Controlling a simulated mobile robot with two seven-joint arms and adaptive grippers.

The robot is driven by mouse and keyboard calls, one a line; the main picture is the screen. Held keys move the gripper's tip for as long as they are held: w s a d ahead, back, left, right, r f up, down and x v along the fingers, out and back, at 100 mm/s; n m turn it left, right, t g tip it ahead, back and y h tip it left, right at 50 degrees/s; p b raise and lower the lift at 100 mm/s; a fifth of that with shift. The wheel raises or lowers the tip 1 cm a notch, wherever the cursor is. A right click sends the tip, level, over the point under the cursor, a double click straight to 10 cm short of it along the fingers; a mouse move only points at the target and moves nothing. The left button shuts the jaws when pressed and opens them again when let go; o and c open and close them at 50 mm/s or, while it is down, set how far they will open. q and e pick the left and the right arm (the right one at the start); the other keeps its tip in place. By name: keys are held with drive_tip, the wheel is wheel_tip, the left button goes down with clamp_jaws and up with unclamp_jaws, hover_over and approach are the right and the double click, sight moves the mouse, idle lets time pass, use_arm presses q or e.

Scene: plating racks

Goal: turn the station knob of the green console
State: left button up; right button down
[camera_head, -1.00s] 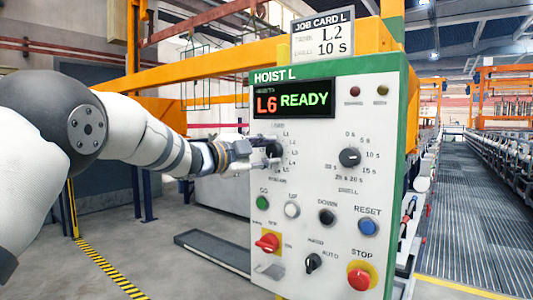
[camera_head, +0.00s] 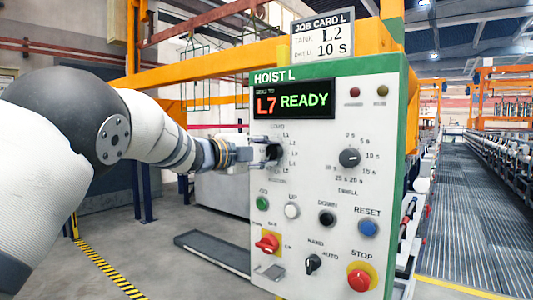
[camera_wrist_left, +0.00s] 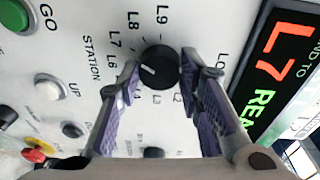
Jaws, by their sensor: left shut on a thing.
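The green-edged white console labelled HOIST L (camera_head: 326,214) stands in the middle of the head view. Its display (camera_head: 292,99) reads L7 READY; part of it also shows in the left wrist view (camera_wrist_left: 270,80). The black station knob (camera_head: 274,151) is on the upper left of the panel, partly hidden by my left gripper (camera_head: 262,153). In the left wrist view the knob (camera_wrist_left: 160,66) sits between the two purple-padded fingers of my left gripper (camera_wrist_left: 162,70), which is shut on it. The knob's white mark points left. My right gripper is not in view.
A black dwell knob (camera_head: 349,158) is right of the station knob. Buttons, a red switch (camera_head: 268,242) and a red stop button (camera_head: 359,279) sit below. A grated walkway (camera_head: 475,200) runs right.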

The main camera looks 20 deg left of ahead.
use_arm(q)
drive_tip(key=o, duration=1.2)
drive_tip(key=shift+c, duration=0.2)
drive_tip(key=v, duration=1.2)
